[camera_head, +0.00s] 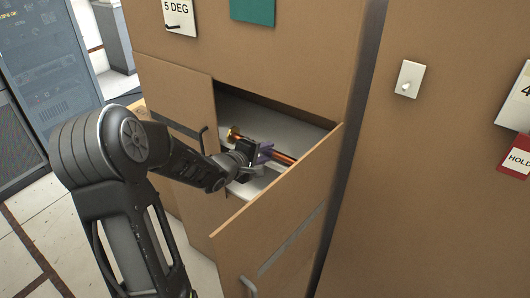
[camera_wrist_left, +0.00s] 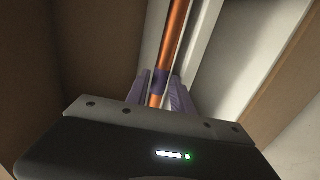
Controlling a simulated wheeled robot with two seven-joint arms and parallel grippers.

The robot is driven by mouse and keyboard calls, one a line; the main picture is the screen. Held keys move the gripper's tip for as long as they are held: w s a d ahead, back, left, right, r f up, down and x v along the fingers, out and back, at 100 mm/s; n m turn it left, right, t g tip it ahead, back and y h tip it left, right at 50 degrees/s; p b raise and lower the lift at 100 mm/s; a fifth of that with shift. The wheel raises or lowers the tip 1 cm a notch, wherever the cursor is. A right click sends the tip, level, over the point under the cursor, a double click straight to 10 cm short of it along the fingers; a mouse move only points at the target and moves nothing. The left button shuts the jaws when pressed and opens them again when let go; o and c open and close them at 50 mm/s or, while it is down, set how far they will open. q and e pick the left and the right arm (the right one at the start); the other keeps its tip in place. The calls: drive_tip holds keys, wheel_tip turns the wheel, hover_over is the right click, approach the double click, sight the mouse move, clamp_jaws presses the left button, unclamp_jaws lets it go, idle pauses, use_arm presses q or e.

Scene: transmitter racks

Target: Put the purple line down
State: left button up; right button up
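The purple line (camera_head: 283,159) is a long copper-orange rod with a brass end, lying level inside the open cabinet compartment. In the left wrist view, the rod (camera_wrist_left: 174,38) runs away from me and shows a purple band between the fingertips. My left gripper (camera_head: 264,152) reaches into the compartment from the left. In the left wrist view, its purple fingers (camera_wrist_left: 160,88) stand on either side of the rod and look closed on it. I cannot tell whether the rod rests on anything. My right gripper is not in view.
Two brown cabinet doors stand open, the left one (camera_head: 180,115) behind my arm and the right one (camera_head: 285,225) close in front of the compartment. A pale inner surface (camera_head: 265,122) shows behind the rod. A grey rack (camera_head: 45,60) stands at the far left.

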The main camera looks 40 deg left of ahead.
use_arm(q)
drive_tip(key=p+v, duration=0.1)
drive_tip(key=v, duration=1.1)
drive_tip(key=shift+r, duration=0.15)
drive_tip(key=shift+c, duration=0.5)
idle(0.7)
